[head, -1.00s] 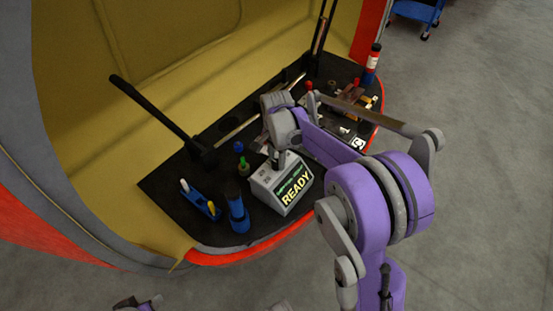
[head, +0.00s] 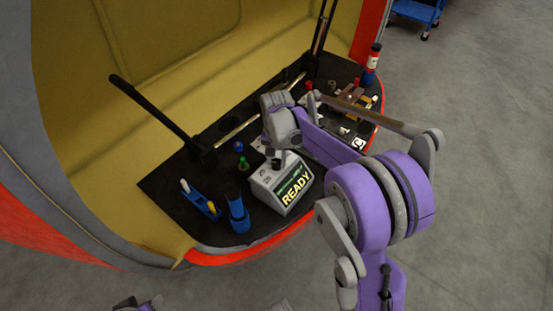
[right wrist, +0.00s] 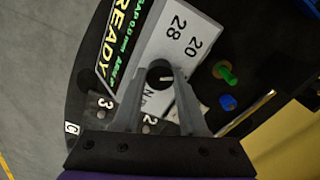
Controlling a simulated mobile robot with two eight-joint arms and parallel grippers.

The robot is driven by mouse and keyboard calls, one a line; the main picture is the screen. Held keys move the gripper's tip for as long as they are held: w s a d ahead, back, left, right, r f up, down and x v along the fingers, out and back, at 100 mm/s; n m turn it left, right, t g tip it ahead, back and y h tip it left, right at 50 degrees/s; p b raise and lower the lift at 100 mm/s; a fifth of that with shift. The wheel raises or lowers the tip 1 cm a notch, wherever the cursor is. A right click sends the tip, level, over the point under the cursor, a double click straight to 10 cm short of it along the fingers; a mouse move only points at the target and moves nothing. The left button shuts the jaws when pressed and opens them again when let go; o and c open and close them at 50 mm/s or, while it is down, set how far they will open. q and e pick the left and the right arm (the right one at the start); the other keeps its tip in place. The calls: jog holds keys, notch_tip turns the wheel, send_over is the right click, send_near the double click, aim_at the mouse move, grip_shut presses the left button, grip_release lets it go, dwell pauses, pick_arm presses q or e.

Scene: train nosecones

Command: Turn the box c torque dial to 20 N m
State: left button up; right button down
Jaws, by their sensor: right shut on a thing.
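A grey box (head: 266,192) with a sloped dark display reading READY (head: 296,190) stands near the front of the black work surface. In the right wrist view its white top (right wrist: 178,55) carries the printed numbers 20 and 28. The dark round dial (right wrist: 158,74) on that top has a short white mark; I cannot tell which number it points at. My right gripper (right wrist: 161,77) reaches down from above, with its two fingers shut on the dial, one on each side. The gripper's own base and fingers hide part of the box top.
A green-topped peg (head: 242,163) stands just behind the box. A blue cylinder (head: 238,215) and a blue holder (head: 201,200) stand to its left. A black lever (head: 155,108) rises behind.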

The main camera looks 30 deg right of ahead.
aim_at(276, 162)
jog(key=shift+n, duration=1.3)
jog(key=shift+c, duration=2.2)
grip_release()
notch_tip(276, 162, up, 11)
jog(key=p, duration=0.1)
